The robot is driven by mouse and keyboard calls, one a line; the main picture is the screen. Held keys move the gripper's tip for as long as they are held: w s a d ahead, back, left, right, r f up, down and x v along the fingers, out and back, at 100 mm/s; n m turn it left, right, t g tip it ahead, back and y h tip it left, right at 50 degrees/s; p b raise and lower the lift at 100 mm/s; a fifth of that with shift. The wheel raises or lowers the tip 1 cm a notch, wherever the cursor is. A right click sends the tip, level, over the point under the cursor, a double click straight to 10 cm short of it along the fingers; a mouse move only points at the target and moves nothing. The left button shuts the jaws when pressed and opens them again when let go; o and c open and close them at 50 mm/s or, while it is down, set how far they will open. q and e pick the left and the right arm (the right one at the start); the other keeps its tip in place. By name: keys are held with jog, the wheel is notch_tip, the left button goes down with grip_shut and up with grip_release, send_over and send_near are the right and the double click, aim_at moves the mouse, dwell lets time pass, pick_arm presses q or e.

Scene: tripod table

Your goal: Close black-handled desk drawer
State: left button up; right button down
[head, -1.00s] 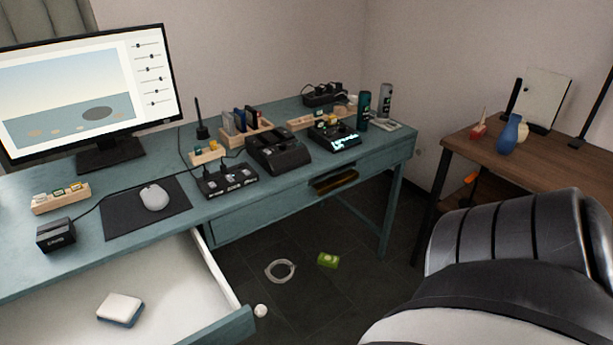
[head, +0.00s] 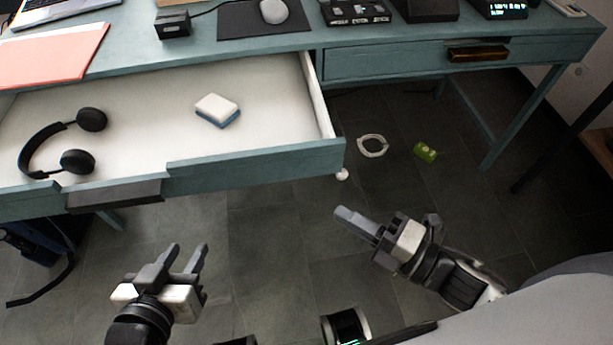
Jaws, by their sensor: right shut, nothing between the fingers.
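The desk drawer (head: 250,160) is pulled well out toward me, with its black handle (head: 114,194) on the front panel at the left. Black headphones (head: 72,145) and a white-and-blue block (head: 217,110) lie inside it. My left gripper (head: 184,254) is open and empty, below and to the right of the black handle, apart from it. My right gripper (head: 344,214) is shut and empty, below the drawer's right front corner in the picture and apart from it.
The teal desk (head: 190,42) holds a mouse (head: 273,11), a laptop and a red folder (head: 52,54). A second drawer with a brass-coloured handle (head: 477,54) is shut. A white ring (head: 373,145) and a green item (head: 425,152) lie on the floor.

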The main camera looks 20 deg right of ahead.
aim_at(288, 164)
jog(key=x, duration=0.3)
jog(key=w+d+x, duration=0.1)
jog(key=x, duration=0.6)
jog(key=shift+w+d, duration=0.35)
jog(key=shift+w, duration=0.4)
jog(key=shift+d, duration=0.1)
